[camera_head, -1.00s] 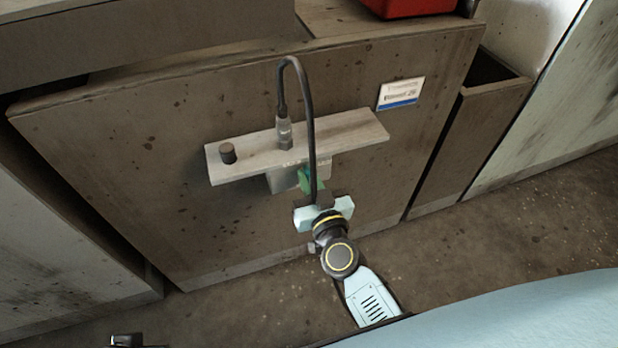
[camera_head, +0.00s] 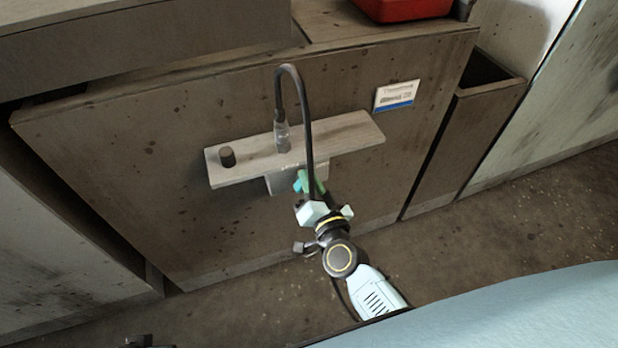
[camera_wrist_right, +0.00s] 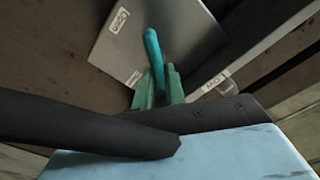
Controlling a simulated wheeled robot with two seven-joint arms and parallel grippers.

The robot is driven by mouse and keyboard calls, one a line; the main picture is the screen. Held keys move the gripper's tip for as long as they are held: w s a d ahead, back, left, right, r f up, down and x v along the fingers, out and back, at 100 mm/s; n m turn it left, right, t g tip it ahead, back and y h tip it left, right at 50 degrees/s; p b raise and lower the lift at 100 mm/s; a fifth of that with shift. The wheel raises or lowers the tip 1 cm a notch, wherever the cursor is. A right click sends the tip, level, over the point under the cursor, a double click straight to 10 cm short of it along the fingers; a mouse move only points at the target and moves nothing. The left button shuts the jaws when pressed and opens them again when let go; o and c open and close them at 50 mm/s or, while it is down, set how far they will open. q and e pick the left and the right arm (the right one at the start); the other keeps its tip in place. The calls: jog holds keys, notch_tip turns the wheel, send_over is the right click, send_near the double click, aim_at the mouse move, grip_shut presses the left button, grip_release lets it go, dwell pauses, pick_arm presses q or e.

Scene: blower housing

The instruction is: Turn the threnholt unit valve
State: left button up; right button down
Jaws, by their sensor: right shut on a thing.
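The valve shows as a teal handle (camera_wrist_right: 154,58) in front of a grey metal plate (camera_wrist_right: 180,35) in the right wrist view. The plate bears a label reading "Open" (camera_wrist_right: 119,20) and a second label (camera_wrist_right: 210,84) that is hard to read. My right gripper (camera_wrist_right: 158,88) has its green fingers shut on the teal handle. In the head view the right gripper (camera_head: 308,184) is at the grey box (camera_head: 283,182) under the shelf, and the black hose partly hides it. My left gripper does not clearly show.
A black hose (camera_head: 304,100) arches from a fitting (camera_head: 281,136) on the shelf (camera_head: 345,135) down past my right gripper. A dark knob (camera_head: 227,157) stands on the shelf. A white and blue label (camera_head: 396,96) is on the panel. A red box (camera_head: 405,8) sits above.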

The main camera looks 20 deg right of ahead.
pick_arm(q)
jog(key=shift+s+d+r+b, duration=0.1)
jog(key=shift+d+r+b, duration=0.15)
jog(key=shift+r, duration=0.25)
jog(key=shift+s+d+r+b, duration=0.1)
jog(key=shift+d+r+b, duration=0.1)
jog(key=shift+r, duration=0.25)
pick_arm(e)
jog(key=shift+d+f+m, duration=0.1)
jog(key=shift+f+m, duration=0.15)
jog(key=shift+m, duration=1.6)
jog(key=shift+d+f+m, duration=0.1)
jog(key=shift+f+m, duration=0.1)
jog(key=shift+m, duration=1.6)
jog(key=shift+d+f+m, duration=0.1)
jog(key=shift+f+m, duration=0.15)
jog(key=shift+m, duration=1.6)
pick_arm(q)
jog(key=shift+a, duration=0.1)
pick_arm(e)
jog(key=c, duration=1.5)
grip_release()
pick_arm(q)
jog(key=shift+w, duration=0.1)
pick_arm(e)
jog(key=shift+o, duration=0.2)
